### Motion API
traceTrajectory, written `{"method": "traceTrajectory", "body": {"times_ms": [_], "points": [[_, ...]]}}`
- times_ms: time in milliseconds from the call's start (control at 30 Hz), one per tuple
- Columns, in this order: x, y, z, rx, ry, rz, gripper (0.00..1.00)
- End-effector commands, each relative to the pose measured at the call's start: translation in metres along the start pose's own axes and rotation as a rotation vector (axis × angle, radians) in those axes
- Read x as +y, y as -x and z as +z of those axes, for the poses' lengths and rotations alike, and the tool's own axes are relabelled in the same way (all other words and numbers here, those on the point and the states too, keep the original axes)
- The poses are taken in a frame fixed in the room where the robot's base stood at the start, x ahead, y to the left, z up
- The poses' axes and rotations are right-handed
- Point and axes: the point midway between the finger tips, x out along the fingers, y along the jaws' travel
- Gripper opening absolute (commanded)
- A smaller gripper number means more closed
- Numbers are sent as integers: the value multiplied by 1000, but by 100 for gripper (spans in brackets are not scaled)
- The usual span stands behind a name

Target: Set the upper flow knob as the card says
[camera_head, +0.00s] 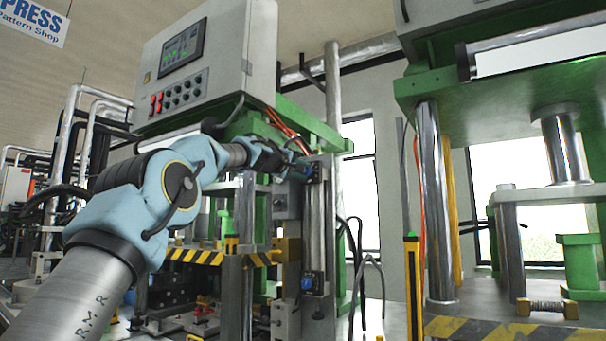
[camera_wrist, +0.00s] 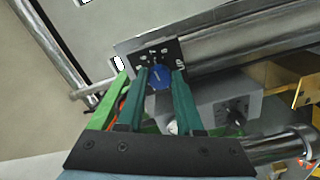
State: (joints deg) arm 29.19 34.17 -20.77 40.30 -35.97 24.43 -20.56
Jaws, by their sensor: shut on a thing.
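The upper flow knob (camera_wrist: 158,76) is blue with a pale pointer line. It sits on a black dial plate (camera_wrist: 146,52) with white marks, too small to read. My gripper (camera_wrist: 160,84) has its two green fingers on either side of the knob, shut on it. In the head view my gripper (camera_head: 301,166) is at the top of the upright cylinder on the press, and hides much of the knob. A lower blue knob (camera_head: 307,284) shows near the cylinder's foot. I cannot make out the card in either view.
A grey control box (camera_head: 205,70) with a screen and red switches hangs above my arm. Orange hoses (camera_head: 283,128) run close by my gripper. A dark knob on a grey box (camera_wrist: 237,110) is beside my fingers. A second green press (camera_head: 505,95) stands at right.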

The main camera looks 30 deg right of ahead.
Motion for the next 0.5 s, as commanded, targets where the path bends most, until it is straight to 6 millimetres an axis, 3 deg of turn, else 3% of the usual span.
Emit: {"method": "traceTrajectory", "body": {"times_ms": [500], "points": [[-2, 0, 1, -2, -104, -2, 0]]}}
